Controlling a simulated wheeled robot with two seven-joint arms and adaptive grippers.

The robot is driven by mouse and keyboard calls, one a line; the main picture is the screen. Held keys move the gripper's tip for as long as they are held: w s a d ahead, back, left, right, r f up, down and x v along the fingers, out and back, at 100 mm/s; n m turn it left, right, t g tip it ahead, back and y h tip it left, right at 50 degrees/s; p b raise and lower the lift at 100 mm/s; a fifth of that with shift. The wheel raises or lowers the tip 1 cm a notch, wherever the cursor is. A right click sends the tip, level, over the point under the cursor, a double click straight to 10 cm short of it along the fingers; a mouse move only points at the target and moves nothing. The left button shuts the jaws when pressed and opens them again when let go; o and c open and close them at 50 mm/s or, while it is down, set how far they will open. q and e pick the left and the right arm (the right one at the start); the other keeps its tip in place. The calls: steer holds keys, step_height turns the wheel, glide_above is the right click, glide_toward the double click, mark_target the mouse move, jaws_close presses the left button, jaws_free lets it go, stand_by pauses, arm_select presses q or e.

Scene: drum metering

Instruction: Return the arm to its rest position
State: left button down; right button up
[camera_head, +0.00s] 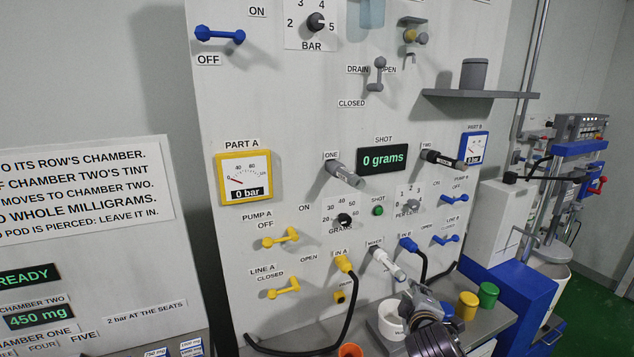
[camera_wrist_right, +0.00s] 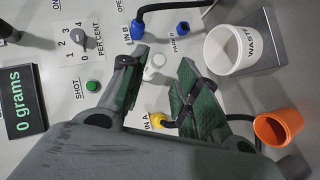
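My right gripper (camera_head: 410,298) is in front of the lower part of the panel, below the white mixer nozzle (camera_head: 387,264) and beside the white waste cup (camera_head: 391,319). In the right wrist view its two dark green-padded fingers (camera_wrist_right: 163,72) stand apart with nothing gripped. The mixer nozzle (camera_wrist_right: 154,66) shows beyond the gap between them, and I cannot tell how far off it is. The waste cup (camera_wrist_right: 232,48) is to the right of the fingers. My left gripper is not in view.
The panel (camera_head: 310,120) carries protruding valves, knobs and black hoses. An orange cup (camera_wrist_right: 277,127) is near the gripper; yellow (camera_head: 467,305) and green (camera_head: 487,294) cups stand on the ledge. A blue-based machine (camera_head: 520,290) is at the right. A grey shelf (camera_head: 480,94) juts out above.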

steer(key=s+a+f+m+g+y, duration=0.15)
steer(key=s+f+m+g, duration=0.35)
steer(key=s+f, duration=0.7)
steer(key=s+a+f+m+g+y, duration=0.15)
steer(key=s+f+m+g, duration=0.45)
steer(key=s, duration=0.9)
step_height(320, 180, down, 33)
steer(key=s+n, duration=0.2)
steer(key=s, duration=0.1)
steer(key=s+d+f, duration=0.2)
steer(key=s+f, duration=0.8)
steer(key=s, duration=0.1)
steer(key=s+d+f+g, duration=0.1)
steer(key=s+d+f, duration=0.1)
steer(key=s+f, duration=0.8)
steer(key=shift+s+d, duration=0.15)
steer(key=shift+s, duration=0.4)
